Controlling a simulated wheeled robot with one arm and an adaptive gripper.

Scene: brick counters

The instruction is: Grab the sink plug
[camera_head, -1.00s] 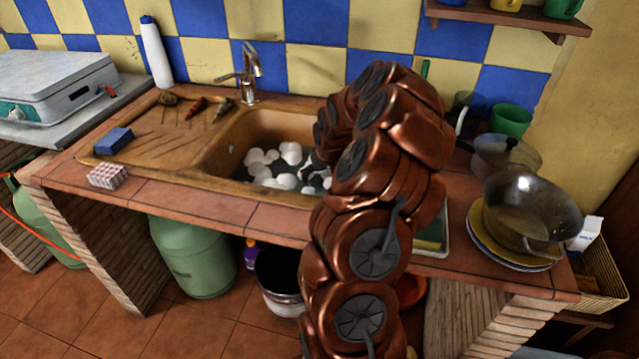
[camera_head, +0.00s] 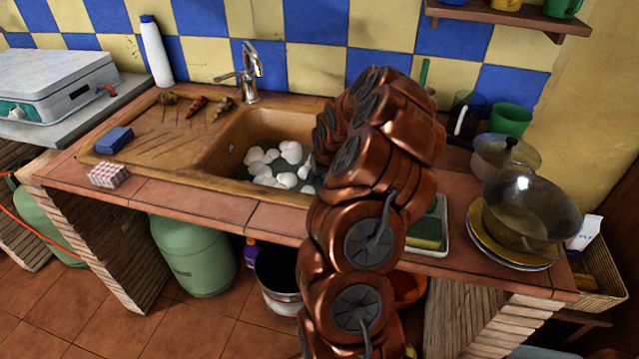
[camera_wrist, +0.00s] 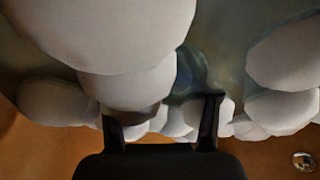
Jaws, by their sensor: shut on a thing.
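The sink basin (camera_head: 222,147) is brown and holds dull water with several white, foam-like clumps (camera_head: 263,166). In the wrist view the clumps (camera_wrist: 100,35) fill most of the picture, with murky water between them. My gripper (camera_wrist: 161,106) reaches down among them, its two dark fingers some way apart. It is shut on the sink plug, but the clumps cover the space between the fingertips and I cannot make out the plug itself. In the head view my copper-coloured arm hides the gripper and the right part of the basin.
A tap (camera_head: 247,72) stands behind the basin. A blue sponge (camera_head: 113,140) and a checkered block (camera_head: 108,175) lie at the left.

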